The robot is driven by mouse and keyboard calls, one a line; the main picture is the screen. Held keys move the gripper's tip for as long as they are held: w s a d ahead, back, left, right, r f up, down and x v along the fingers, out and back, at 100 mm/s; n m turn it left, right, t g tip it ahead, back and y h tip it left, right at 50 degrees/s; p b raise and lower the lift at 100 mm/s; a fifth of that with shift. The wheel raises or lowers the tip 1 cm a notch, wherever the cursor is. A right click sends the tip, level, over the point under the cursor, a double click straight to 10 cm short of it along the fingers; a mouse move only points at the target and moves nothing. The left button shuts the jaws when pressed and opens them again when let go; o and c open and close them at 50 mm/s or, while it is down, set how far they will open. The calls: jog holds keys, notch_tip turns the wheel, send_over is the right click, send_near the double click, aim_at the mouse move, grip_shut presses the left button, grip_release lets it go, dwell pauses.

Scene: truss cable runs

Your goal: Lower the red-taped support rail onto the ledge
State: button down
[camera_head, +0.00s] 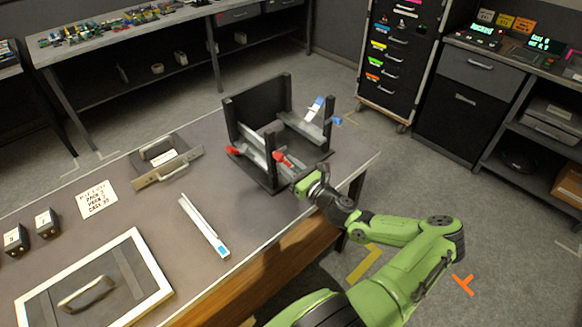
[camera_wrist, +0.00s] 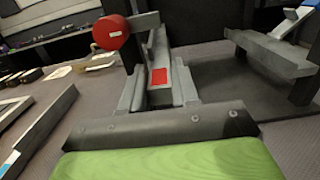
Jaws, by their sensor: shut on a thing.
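The red-taped support rail (camera_wrist: 158,52) is a grey channel with a red patch, running away from me in the middle of the wrist view. My gripper (camera_wrist: 157,95) is shut on its near end, with grey fingers on both sides. In the head view my gripper (camera_head: 300,180) is at the front right of a black frame (camera_head: 245,108) on the table. The rail reaches into the frame; the ledge beneath it is mostly hidden, and I cannot tell whether they touch. A red knob (camera_wrist: 111,32) is left of the rail.
A second grey bar (camera_wrist: 272,56) with a blue-marked piece (camera_head: 318,108) is on the frame's right side.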

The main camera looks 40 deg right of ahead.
jog(key=shift+w+a+f+g, duration=0.1)
jog(key=shift+a+f+g, duration=0.1)
jog(key=shift+f, duration=0.5)
jog(key=shift+a+f+g, duration=0.1)
jog(key=shift+f+g, duration=0.1)
jog(key=shift+f, duration=0.45)
jog(key=c, duration=0.8)
grip_release()
jog(key=shift+d, duration=0.15)
jog(key=shift+s+f, duration=0.2)
jog(key=shift+s, duration=0.25)
jog(key=shift+t, duration=0.4)
jog(key=s, duration=0.5)
jog(key=s+r+p, duration=0.1)
jog(key=s, duration=0.4)
jog(key=s+d, duration=0.1)
jog(key=s, duration=0.4)
jog(key=shift+r, duration=0.35)
